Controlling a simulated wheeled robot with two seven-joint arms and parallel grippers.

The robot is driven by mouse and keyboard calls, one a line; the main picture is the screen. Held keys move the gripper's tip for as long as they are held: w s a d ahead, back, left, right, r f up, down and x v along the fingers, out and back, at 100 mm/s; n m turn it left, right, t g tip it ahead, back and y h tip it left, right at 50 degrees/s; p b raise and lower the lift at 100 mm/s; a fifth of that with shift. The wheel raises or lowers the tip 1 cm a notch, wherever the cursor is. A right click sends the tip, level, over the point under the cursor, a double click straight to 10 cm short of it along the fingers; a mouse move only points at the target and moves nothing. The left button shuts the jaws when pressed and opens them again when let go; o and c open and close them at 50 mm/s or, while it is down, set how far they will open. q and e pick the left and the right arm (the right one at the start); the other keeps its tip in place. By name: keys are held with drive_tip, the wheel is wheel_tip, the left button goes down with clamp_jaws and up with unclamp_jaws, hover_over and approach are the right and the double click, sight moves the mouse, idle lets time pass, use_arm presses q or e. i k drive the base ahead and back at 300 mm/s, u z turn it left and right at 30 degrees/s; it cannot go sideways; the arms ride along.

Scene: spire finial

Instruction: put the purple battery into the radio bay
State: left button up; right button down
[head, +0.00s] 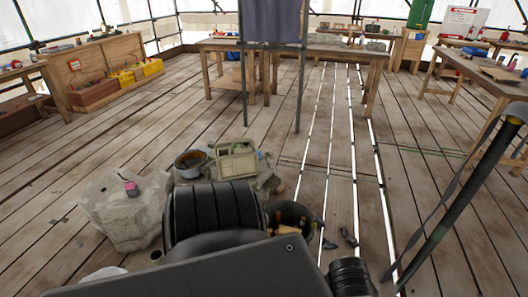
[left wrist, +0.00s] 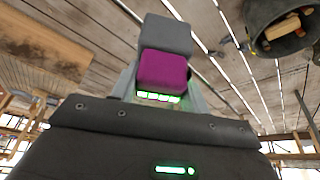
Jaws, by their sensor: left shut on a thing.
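In the left wrist view my left gripper (left wrist: 160,88) is shut on the purple battery (left wrist: 163,70), with a grey finger on either side. The battery has a grey block at its far end and a row of green lights at its near edge. In the head view my own dark arm hides this gripper and the held battery. A boxy olive-beige radio (head: 237,160) stands on the floor beyond my arm; its bay cannot be made out clearly. My right gripper is in neither view.
A pale stone block (head: 115,215) at left bears a small dark and pink thing (head: 131,188). A round dark pot (head: 190,163) stands left of the radio. A dark bucket (left wrist: 275,28) holds wood pieces. Workbenches line the back; the plank floor between is mostly clear.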

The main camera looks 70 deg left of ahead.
sight(242, 161)
drive_tip(key=i, duration=1.4)
drive_tip(key=u, duration=2.5)
drive_tip(key=i, duration=1.4)
drive_tip(key=z, duration=0.05)
